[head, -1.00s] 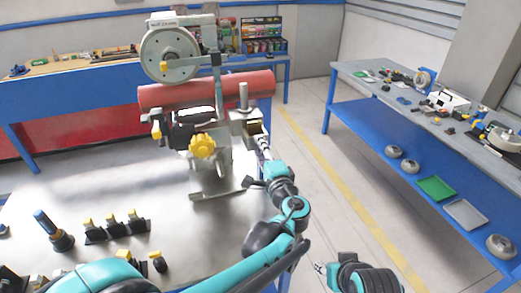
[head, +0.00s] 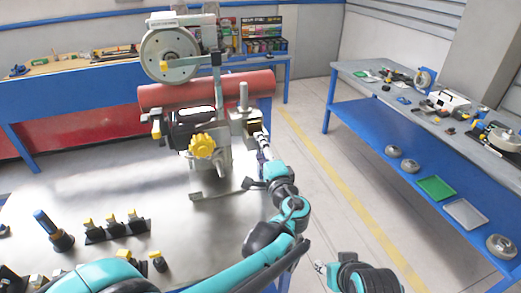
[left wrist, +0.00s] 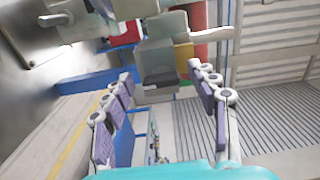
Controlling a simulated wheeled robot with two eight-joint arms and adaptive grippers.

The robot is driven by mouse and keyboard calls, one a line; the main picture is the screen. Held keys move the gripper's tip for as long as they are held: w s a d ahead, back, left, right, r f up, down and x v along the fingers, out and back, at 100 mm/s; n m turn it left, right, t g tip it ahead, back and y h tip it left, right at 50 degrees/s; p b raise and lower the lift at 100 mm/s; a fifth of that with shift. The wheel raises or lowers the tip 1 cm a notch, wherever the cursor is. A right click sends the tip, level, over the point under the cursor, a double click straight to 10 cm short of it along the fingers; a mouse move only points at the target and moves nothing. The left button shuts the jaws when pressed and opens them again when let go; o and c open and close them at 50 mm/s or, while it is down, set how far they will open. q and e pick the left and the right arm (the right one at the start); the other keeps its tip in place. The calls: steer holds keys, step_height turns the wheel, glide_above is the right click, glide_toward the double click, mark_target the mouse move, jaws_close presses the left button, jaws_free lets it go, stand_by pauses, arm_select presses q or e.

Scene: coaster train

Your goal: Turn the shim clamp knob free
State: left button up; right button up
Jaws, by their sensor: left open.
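A machine with a red cylinder (head: 235,88) stands on the metal table. A yellow lobed knob (head: 202,146) sits on its front. A grey clamp block (head: 243,119) with an upright post is at its right side. I cannot tell for sure which part is the shim clamp knob. My left gripper (head: 262,140) is at the right side of this block. In the left wrist view my left gripper (left wrist: 162,96) is open, with a grey block (left wrist: 157,62) ahead between its fingers. I see no grip on it. My right gripper (head: 321,267) is low at the bottom, its fingers too small to read.
A rack of yellow-topped pieces (head: 118,228) and a blue-handled tool (head: 52,231) stand at the table's left front. A blue shelf bench (head: 400,150) with parts is at the right. Open floor lies between it and the table.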

arm_select(q)
steer(key=shift+s, duration=0.1)
steer(key=v, duration=0.7)
steer(key=shift+s, duration=0.1)
steer(key=s+a+f+n+g+b, duration=0.2)
steer(key=s+a+f+n+g, duration=0.15)
steer(key=a+f, duration=0.4)
steer(key=s+a+f+n+g+b, duration=0.1)
steer(key=s+a+f+n+g, duration=0.25)
steer(key=a, duration=0.65)
steer(key=s+a+f+n+g+h+b, duration=0.2)
steer(key=s+f+n+h, duration=0.3)
steer(key=s+f, duration=0.5)
steer(key=s+n+g+b, duration=0.1)
steer(key=s+n, duration=0.1)
steer(key=s, duration=0.1)
steer(key=shift+s+f+h, duration=0.15)
steer(key=shift+s+h, duration=0.15)
